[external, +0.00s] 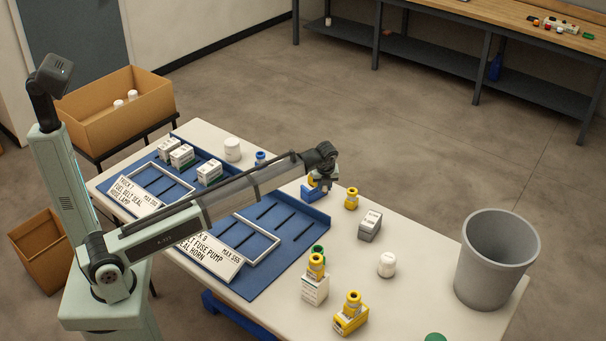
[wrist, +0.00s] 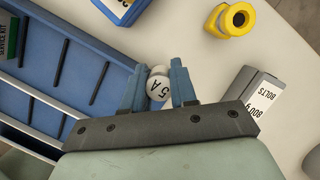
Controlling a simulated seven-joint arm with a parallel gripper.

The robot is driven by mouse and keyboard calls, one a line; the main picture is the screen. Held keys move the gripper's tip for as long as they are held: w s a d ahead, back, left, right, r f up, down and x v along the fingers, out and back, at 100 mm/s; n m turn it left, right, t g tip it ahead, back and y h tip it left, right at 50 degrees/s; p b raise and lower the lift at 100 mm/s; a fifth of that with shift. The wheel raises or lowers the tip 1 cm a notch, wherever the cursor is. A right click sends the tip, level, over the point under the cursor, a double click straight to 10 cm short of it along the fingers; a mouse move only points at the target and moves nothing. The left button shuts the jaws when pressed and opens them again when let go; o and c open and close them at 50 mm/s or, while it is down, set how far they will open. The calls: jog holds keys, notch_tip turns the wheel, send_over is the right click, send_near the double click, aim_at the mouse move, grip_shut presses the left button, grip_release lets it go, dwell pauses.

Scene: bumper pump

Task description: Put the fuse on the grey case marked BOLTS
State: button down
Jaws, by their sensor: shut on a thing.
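The fuse (wrist: 158,87), a small white round piece marked 5 A, sits between the two blue fingers of my gripper (wrist: 160,88) in the wrist view. My gripper is shut on it. In the external view my gripper (external: 318,184) is over the table beside the right end of the blue tray, and the fuse is hard to make out there. The grey case marked BOLTS (external: 370,226) stands on the white table to the right of my gripper. It also shows in the wrist view (wrist: 247,97), right of the fingers and apart from them. Nothing rests on its top.
A white jar (external: 387,265) and a grey bin (external: 498,262) are further right. Yellow-topped stacks (external: 316,280) (external: 350,315) stand nearer the front. Blue trays (external: 290,255) lie under my arm.

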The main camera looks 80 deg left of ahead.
jog(key=w+d+r+m, duration=0.2)
jog(key=w+d+r, duration=0.2)
jog(key=w+d, duration=0.85)
jog(key=r+n, duration=0.1)
send_over(370, 217)
jog(key=d, duration=0.1)
jog(key=shift+f+n, duration=0.5)
jog(key=shift+f, duration=2)
jog(key=shift+f+n, duration=0.5)
jog(key=shift+f, duration=2)
jog(key=shift+f, duration=0.2)
jog(key=c, duration=0.9)
grip_release()
jog(key=shift+r, duration=0.1)
jog(key=v, duration=1.2)
jog(key=shift+w, duration=0.3)
jog(key=shift+r, duration=0.15)
